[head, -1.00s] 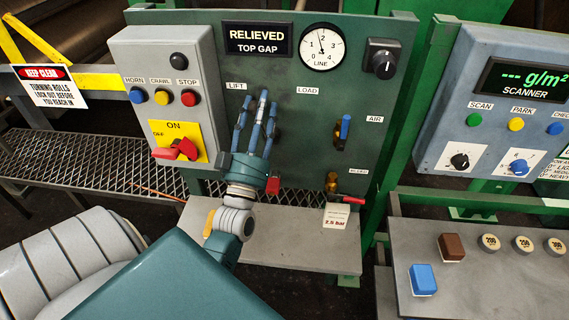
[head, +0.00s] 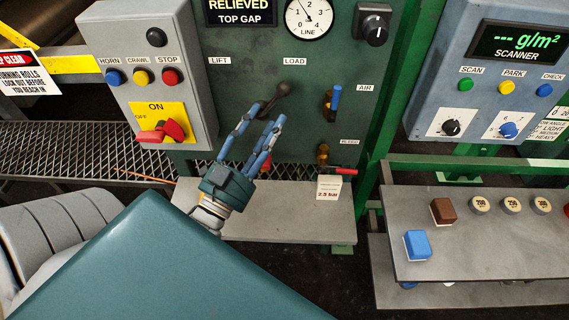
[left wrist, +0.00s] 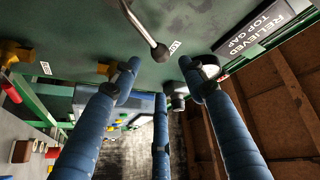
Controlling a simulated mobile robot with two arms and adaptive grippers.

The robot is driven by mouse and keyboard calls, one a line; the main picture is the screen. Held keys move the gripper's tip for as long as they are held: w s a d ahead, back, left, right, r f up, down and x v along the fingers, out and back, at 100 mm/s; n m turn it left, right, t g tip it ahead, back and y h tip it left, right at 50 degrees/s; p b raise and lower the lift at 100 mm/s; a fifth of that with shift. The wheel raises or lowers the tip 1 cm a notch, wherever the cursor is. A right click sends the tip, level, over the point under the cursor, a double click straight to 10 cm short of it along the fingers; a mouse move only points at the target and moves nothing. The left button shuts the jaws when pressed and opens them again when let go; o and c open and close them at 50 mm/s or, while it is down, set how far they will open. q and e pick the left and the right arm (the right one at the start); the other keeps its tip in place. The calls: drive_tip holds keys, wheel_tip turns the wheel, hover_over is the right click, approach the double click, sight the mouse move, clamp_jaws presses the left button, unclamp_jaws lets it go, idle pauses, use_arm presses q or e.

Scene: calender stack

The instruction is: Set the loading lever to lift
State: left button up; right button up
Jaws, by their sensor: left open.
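The loading lever (head: 272,100) is a dark rod with a rounded knob on the green panel, between the LIFT label (head: 219,60) and the LOAD label (head: 295,61). It leans up and right, towards LOAD. My left gripper (head: 262,127) is open and empty, with its blue fingers just below the lever and partly over its lower end in the head view. In the left wrist view the lever's knob (left wrist: 159,53) shows beyond the spread fingers (left wrist: 160,85), not between closed fingertips. Whether any finger touches the lever I cannot tell. My right gripper is not in view.
A blue-handled AIR valve (head: 335,98) and a brass bleed valve with a red handle (head: 323,154) stand right of the lever. A grey box with buttons and a red switch (head: 165,131) is at left. A grey shelf (head: 270,222) lies below the panel.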

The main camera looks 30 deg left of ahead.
use_arm(q)
drive_tip(key=s+d+f+n+g, duration=0.1)
drive_tip(key=d+f+g, duration=0.2)
drive_tip(key=f, duration=0.7)
drive_tip(key=s+d+f+n+g+h, duration=0.1)
drive_tip(key=d+f+g, duration=0.3)
drive_tip(key=f+g, duration=0.4)
drive_tip(key=shift+s+f+n+h, duration=0.3)
drive_tip(key=shift+s+f+n, duration=0.5)
drive_tip(key=shift+f, duration=0.6)
drive_tip(key=shift+g, duration=0.3)
